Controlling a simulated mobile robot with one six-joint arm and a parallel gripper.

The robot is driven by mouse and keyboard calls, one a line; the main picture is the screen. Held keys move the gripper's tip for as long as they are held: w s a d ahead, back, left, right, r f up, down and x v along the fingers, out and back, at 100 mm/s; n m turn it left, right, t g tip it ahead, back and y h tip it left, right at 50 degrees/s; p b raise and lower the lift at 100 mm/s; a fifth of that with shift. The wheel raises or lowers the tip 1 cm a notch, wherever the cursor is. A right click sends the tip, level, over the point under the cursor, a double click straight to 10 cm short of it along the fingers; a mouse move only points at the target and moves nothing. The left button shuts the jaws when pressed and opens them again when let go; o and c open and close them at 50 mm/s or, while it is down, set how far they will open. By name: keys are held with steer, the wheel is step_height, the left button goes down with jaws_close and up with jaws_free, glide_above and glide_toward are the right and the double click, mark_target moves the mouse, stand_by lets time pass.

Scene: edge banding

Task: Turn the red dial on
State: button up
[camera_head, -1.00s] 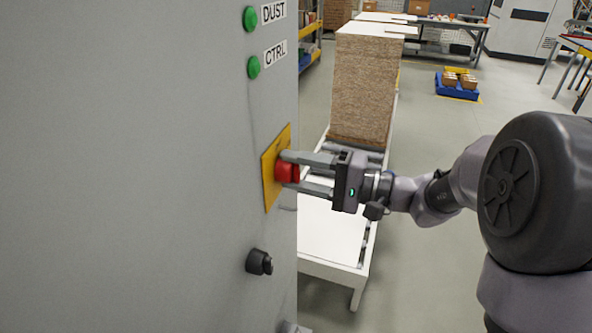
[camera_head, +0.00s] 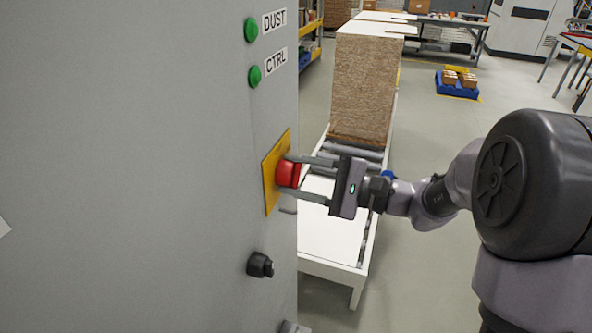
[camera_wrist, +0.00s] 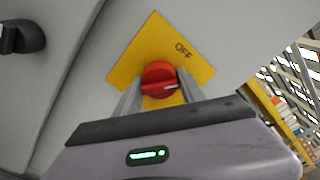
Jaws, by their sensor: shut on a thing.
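The red dial (camera_head: 287,174) sits on a yellow plate (camera_head: 270,186) on the side of the grey cabinet. It also shows in the wrist view (camera_wrist: 158,78), with a white mark pointing to the right in that picture. The plate's word OFF (camera_wrist: 183,49) reads to the upper right of the dial there; no other word on it is readable. My gripper (camera_head: 288,176) is shut on the dial, one finger on each side of it. The gripper body is tilted in the head view. The fingers hide part of the plate.
Green lamps marked DUST (camera_head: 251,29) and CTRL (camera_head: 254,76) are above the plate. A black knob (camera_head: 260,265) is below it. Right of the cabinet stands a roller conveyor (camera_head: 330,268) with a stack of boards (camera_head: 362,85).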

steer(key=m+p, duration=0.3)
steer(key=m, duration=0.2)
steer(key=shift+r+m, duration=0.15)
steer(key=shift+m, duration=0.15)
steer(key=m+p, duration=0.4)
steer(key=shift+m, duration=0.7)
steer(key=o, duration=1.4)
steer(key=shift+c, duration=0.2)
steer(key=shift+d, duration=0.1)
steer(key=v, duration=1.7)
steer(key=shift+s+d, duration=0.1)
